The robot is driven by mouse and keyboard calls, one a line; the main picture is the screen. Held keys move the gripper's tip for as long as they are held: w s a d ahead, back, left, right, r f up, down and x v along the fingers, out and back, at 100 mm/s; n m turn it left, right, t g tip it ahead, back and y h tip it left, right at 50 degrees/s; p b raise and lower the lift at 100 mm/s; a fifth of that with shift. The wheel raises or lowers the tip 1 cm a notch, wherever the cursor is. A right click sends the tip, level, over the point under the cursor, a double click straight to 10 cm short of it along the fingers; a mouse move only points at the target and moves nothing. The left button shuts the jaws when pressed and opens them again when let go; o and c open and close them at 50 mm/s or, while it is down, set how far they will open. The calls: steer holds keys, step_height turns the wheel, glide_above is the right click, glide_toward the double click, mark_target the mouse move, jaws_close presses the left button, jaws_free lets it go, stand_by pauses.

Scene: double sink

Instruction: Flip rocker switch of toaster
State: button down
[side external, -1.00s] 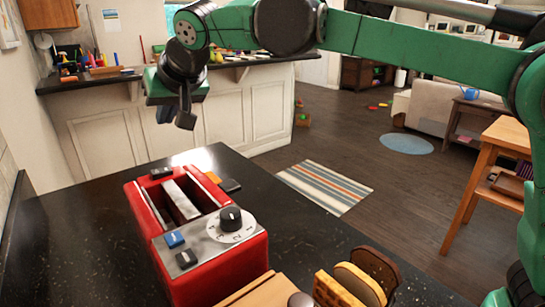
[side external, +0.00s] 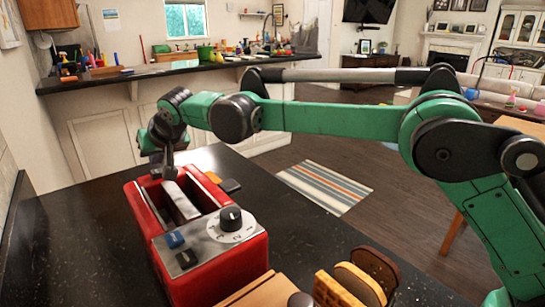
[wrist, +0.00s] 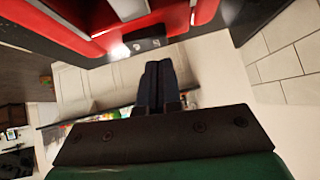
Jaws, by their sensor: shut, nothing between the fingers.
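My gripper (side external: 168,173) is shut and empty, pointing down at the toaster's far end. It covers the black switch there in the side view. In the wrist view my closed fingers (wrist: 157,66) are just beside a black switch with pale marks (wrist: 146,45) on the red toaster body (wrist: 110,22). I cannot tell whether they touch.
Toasted slices and a waffle (side external: 350,285) stand at the near right of the toaster. Orange and black pieces (side external: 228,184) lie by its right side. The dark counter (side external: 75,245) is clear to the left. A striped rug (side external: 325,185) lies on the floor beyond.

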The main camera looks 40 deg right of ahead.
steer(key=shift+a+f, duration=0.1)
steer(key=shift+f, duration=0.55)
steer(key=shift+a+f, duration=0.1)
steer(key=shift+f, duration=0.15)
steer(key=shift+d+r, duration=0.15)
steer(key=shift+d, duration=0.7)
